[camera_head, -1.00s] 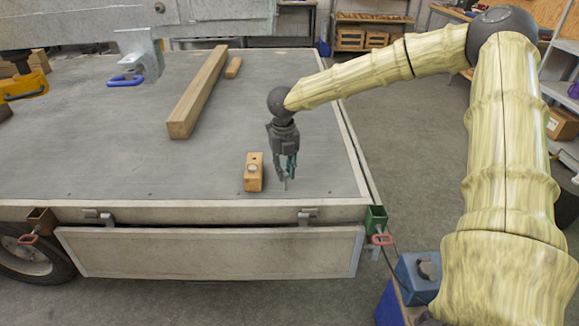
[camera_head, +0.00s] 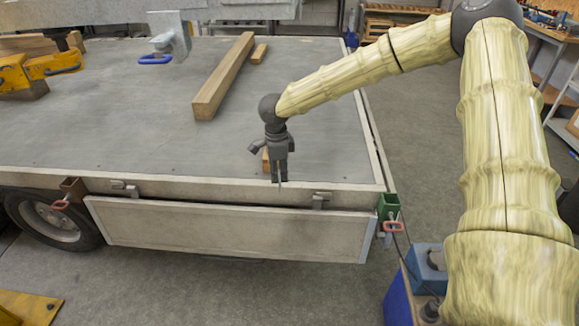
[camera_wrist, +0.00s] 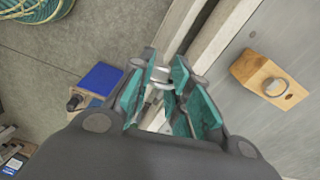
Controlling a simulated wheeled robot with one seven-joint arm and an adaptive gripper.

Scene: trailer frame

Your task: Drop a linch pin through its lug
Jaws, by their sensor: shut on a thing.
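My gripper (camera_head: 280,178) points down in the head view, near the front edge of the trailer bed. In the wrist view its teal-padded fingers (camera_wrist: 165,95) are shut on a small grey metal linch pin (camera_wrist: 158,76). The pin's thin tip (camera_head: 281,186) shows below the fingers in the head view. A wooden block (camera_head: 265,160) on the bed is partly hidden behind my gripper. In the wrist view the block (camera_wrist: 247,68) carries a metal ring. Metal latch lugs (camera_head: 321,201) (camera_head: 132,190) sit along the front edge; which takes the pin I cannot tell.
A green corner bracket (camera_head: 388,207) and a brown one (camera_head: 72,188) bear red loop handles. The hinged panel (camera_head: 235,228) hangs below the bed edge. A long timber (camera_head: 222,78) lies on the bed. A blue container (camera_head: 428,268) stands at lower right.

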